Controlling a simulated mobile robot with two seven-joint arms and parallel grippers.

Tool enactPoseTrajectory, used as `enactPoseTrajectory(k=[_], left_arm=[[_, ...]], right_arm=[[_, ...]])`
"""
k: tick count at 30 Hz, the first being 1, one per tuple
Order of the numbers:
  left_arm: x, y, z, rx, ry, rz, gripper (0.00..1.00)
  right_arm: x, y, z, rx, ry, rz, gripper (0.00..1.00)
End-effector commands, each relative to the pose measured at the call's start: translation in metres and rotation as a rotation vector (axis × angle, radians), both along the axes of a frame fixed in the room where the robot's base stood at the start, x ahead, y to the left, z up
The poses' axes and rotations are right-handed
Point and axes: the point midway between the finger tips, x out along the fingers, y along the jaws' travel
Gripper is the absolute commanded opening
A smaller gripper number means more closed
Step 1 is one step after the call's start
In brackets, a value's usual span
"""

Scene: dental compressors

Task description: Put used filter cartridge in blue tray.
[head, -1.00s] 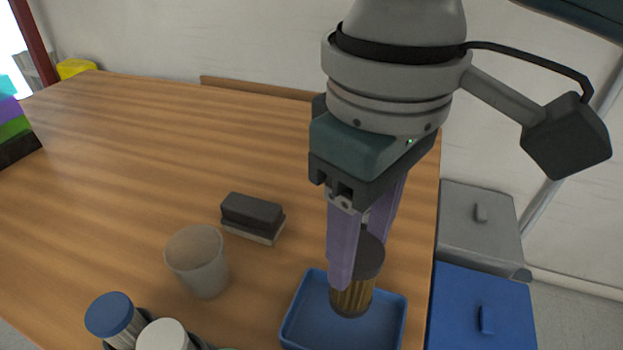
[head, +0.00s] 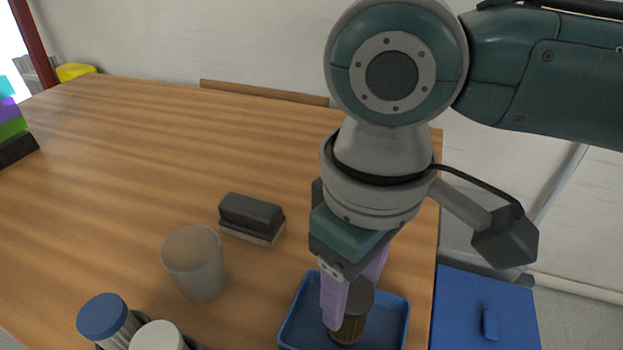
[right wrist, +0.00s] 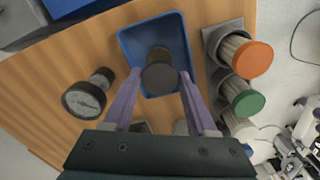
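The used filter cartridge (head: 353,318), with a dark cap and a tan pleated body, stands roughly upright inside the blue tray (head: 291,331). Whether its base rests on the tray floor is hidden. In the right wrist view the cartridge (right wrist: 159,76) shows over the tray (right wrist: 127,42). My right gripper (head: 350,315) reaches down into the tray with its purple fingers on either side of the cartridge, apparently shut on it. The fingers (right wrist: 159,72) flank the cap in the right wrist view. My left gripper is not in view.
A cloudy cup (head: 193,265) and a dark block (head: 251,215) stand left of the tray. A rack holds a blue-capped cartridge (head: 104,318) and others with orange (right wrist: 248,58) and green (right wrist: 249,103) caps. A gauge (right wrist: 84,99) lies nearby. Blue bin (head: 487,305) beyond the table edge.

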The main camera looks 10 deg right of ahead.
Motion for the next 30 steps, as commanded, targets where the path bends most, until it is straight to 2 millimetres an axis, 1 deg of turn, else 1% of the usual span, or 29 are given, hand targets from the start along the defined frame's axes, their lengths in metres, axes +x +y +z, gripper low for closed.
enactPoseTrajectory(k=[1, 5, 14, 17, 20, 24, 27, 30], left_arm=[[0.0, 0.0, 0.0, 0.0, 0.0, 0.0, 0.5], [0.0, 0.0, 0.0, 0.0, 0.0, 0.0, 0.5], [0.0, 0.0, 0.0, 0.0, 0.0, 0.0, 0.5], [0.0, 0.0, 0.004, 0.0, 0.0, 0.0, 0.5], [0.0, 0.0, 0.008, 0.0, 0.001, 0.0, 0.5], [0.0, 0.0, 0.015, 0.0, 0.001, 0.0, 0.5], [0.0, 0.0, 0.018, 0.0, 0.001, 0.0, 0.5], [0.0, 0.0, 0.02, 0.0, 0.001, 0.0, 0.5]], right_arm=[[0.0, 0.0, 0.0, 0.0, 0.0, 0.0, 0.64], [0.0, 0.0, 0.0, 0.0, 0.0, 0.0, 0.79], [0.0, 0.0, 0.003, -0.001, -0.001, 0.0, 0.8], [0.0, 0.0, 0.015, 0.002, -0.001, -0.001, 0.8], [0.001, 0.0, 0.035, 0.001, -0.003, 0.0, 0.8], [0.001, 0.0, 0.068, 0.002, -0.005, 0.0, 0.8], [0.001, 0.001, 0.09, 0.002, -0.003, 0.0, 0.8], [0.001, 0.0, 0.106, 0.001, -0.002, -0.001, 0.8]])
